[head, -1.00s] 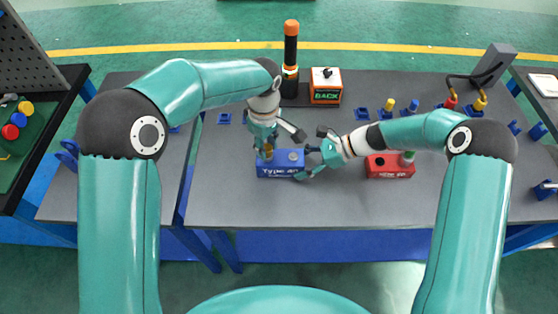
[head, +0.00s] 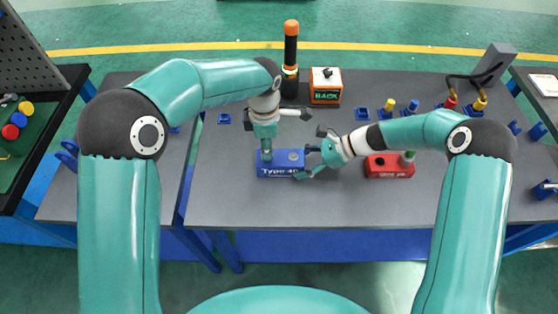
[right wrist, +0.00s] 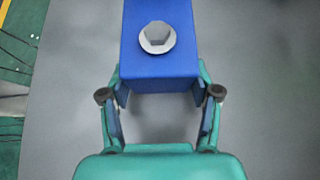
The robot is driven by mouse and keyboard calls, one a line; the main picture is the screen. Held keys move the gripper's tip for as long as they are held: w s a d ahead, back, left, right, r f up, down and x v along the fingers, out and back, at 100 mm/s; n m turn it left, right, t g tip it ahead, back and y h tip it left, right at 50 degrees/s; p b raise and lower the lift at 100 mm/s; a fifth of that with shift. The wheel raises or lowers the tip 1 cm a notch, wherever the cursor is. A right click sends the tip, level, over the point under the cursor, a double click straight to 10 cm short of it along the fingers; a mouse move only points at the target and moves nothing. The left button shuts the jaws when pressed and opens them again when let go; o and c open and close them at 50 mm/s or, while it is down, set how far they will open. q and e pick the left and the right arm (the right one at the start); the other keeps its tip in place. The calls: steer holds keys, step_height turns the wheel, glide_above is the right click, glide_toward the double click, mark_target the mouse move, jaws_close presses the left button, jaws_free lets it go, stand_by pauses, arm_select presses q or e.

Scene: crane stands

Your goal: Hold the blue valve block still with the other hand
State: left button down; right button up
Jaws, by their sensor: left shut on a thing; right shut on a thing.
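The blue valve block (head: 280,171) lies on the grey table, lettering toward me. My right gripper (head: 309,161) is shut on its right end; in the right wrist view its fingers (right wrist: 160,92) clasp both sides of the block (right wrist: 160,72). A round grey fitting with a hexagonal centre (right wrist: 157,38) is on top of the block. My left gripper (head: 266,154) points down at the block's left part, shut on a small piece there that its fingers hide.
A red block (head: 390,166) with a green-topped piece stands to the right. Behind are a black and orange cylinder (head: 290,50) and an orange box (head: 326,86). Small blue stands with coloured pieces (head: 389,107) are at the back right. The table's front is clear.

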arm_select(q)
steer(key=shift+r+n, duration=0.1)
steer(key=shift+n, duration=0.4)
steer(key=n, duration=0.5)
steer(key=c, duration=0.7)
jaws_free()
steer(key=shift+c, duration=1)
